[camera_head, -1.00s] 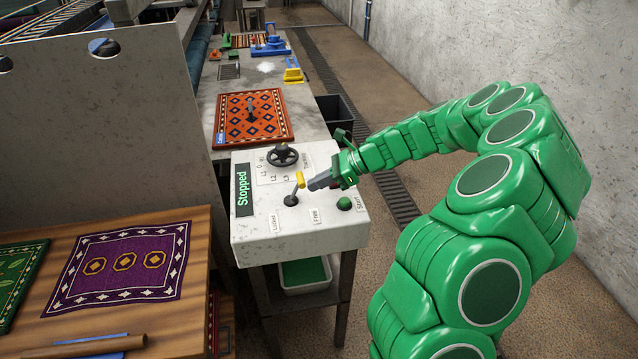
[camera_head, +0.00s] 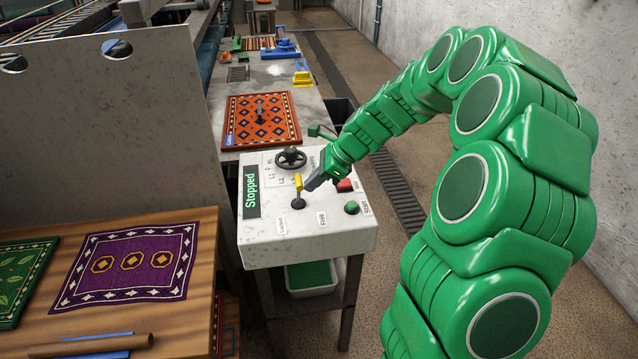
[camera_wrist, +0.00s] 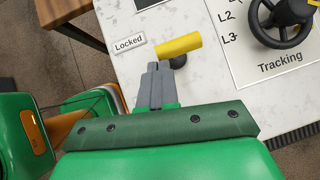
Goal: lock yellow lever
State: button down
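The yellow lever (camera_head: 298,184) stands on the white control console, nearly upright over its dark round base. In the wrist view its yellow handle (camera_wrist: 182,45) points toward the "Locked" label (camera_wrist: 128,43). The "Locked" label also shows in the head view (camera_head: 282,226), with the "Free" label (camera_head: 321,219) to its right. My gripper (camera_head: 309,186) is at the lever's right side in the head view. In the wrist view the gripper's grey fingers (camera_wrist: 153,70) are together, with nothing between them, close to the handle's end. I cannot tell whether they touch it.
The console (camera_head: 310,246) also carries a black handwheel (camera_head: 290,159), a red button (camera_head: 345,185) and a green start button (camera_head: 351,208). Its display (camera_head: 251,193) reads "Stopped". An orange rug (camera_head: 262,120) lies behind; a wooden table (camera_head: 190,315) stands at left.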

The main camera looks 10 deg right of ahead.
jog(key=shift+a+r+h, duration=0.15)
jog(key=shift+a+h, duration=1.15)
jog(key=shift+h, duration=0.1)
jog(key=shift+a+r+h, duration=0.15)
jog(key=shift+a+h, duration=1.1)
jog(key=shift+h, duration=0.15)
jog(key=shift+a, duration=0.15)
jog(key=s+d+r, duration=0.2)
jog(key=d+r, duration=0.3)
jog(key=r, duration=0.7)
jog(key=shift+s+d, duration=0.1)
